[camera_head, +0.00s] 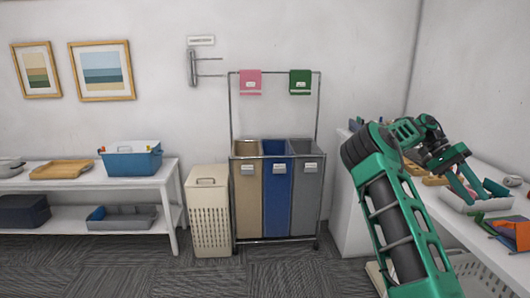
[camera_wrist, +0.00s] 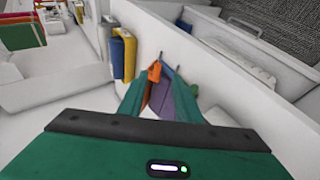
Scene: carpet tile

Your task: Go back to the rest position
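My arm reaches in from the right of the head view. My gripper (camera_head: 474,193) points down over a white open tray (camera_head: 476,207) on the right-hand counter. Orange cloth (camera_wrist: 154,73) and purple cloth (camera_wrist: 160,98) show between the fingers in that view; contact cannot be told.
A white counter (camera_head: 442,215) runs along the right wall, with folded coloured cloths (camera_head: 512,232) near the tray. A three-bag sorter (camera_head: 276,195) and a cream hamper (camera_head: 207,215) stand at the back. A white shelf (camera_head: 100,182) is at left. Carpet between is clear.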

